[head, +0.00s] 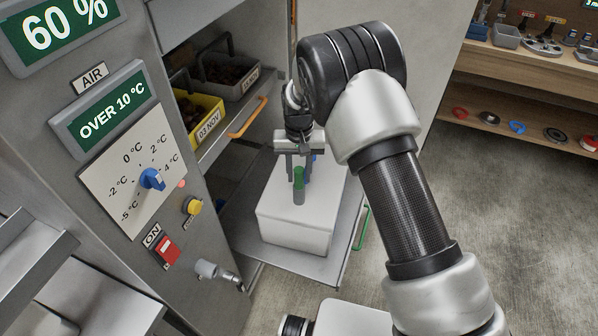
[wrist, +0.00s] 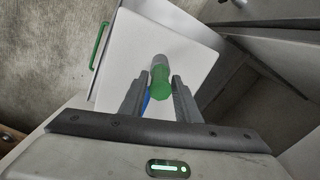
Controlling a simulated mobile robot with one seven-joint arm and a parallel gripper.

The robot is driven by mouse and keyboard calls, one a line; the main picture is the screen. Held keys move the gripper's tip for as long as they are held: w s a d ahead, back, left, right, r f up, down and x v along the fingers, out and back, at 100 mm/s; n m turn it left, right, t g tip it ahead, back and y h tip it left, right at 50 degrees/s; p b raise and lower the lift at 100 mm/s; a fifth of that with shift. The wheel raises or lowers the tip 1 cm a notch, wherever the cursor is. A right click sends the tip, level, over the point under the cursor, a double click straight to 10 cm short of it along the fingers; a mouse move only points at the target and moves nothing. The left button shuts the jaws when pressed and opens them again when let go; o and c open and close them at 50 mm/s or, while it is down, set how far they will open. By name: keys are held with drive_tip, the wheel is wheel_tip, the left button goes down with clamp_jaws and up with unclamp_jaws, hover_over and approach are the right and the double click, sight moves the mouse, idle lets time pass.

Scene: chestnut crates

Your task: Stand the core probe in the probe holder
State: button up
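A short upright cylinder (head: 299,182), green above and grey below, stands on the white box. It shows in the wrist view (wrist: 160,82). I cannot tell whether its grey part is the probe holder or part of the probe.
The white box (head: 292,231) rests on a pulled-out grey shelf (head: 333,266) with a green handle (head: 362,228). Above are a yellow crate (head: 187,115) and a grey crate (head: 232,86). The control panel (head: 128,165) stands close on the left. The floor at right is clear.

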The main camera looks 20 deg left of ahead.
clamp_jaws()
drive_tip(key=shift+r, duration=0.6)
idle(0.4)
drive_tip(key=shift+c, duration=1.4)
unclamp_jaws()
clamp_jaws()
drive_tip(key=shift+r+p, duration=1.75)
drive_tip(key=shift+r, duration=1.4)
